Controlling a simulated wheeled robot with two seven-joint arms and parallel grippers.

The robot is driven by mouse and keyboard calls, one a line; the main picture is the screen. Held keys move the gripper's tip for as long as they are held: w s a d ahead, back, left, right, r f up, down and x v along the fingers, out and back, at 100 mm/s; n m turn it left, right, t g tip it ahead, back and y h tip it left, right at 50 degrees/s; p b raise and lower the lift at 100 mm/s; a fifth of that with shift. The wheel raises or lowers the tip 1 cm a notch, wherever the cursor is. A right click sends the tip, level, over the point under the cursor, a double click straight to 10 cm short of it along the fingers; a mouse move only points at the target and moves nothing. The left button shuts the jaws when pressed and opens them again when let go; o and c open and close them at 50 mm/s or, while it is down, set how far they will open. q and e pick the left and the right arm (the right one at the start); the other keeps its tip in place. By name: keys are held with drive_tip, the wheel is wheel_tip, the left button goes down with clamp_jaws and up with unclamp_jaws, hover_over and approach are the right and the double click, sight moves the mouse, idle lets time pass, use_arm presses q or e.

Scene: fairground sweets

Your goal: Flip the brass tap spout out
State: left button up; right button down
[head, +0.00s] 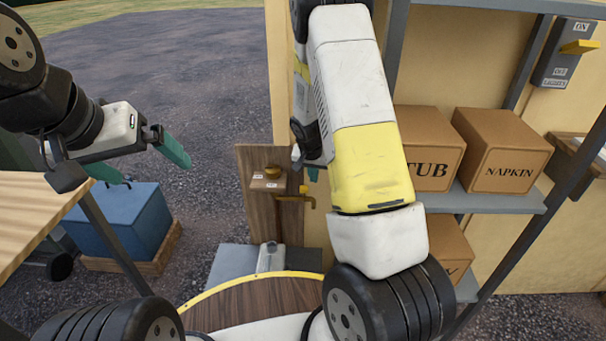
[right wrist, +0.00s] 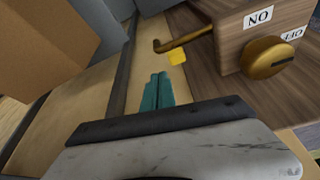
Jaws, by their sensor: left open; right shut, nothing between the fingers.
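The brass tap spout (head: 292,198) shows in the head view on a wooden panel (head: 252,215), pointing right with its end bent down. A brass knob (right wrist: 268,57) sits on the block between ON and OFF labels. My right gripper (right wrist: 157,78) is shut and empty, its fingertips a little short of the spout and yellow piece; my arm mostly hides it in the head view. My left gripper (head: 140,162) is open and empty, far left of the tap.
A clear container (head: 270,257) stands below the tap on a grey surface. Boxes marked TUB (head: 425,150) and NAPKIN (head: 502,150) stand on a grey shelf at the right. A blue box (head: 118,222) is at the left, beside a wooden table (head: 30,210).

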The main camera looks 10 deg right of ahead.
sight(297, 197)
drive_tip(key=x, duration=1)
drive_tip(key=shift+s, duration=0.1)
idle(0.4)
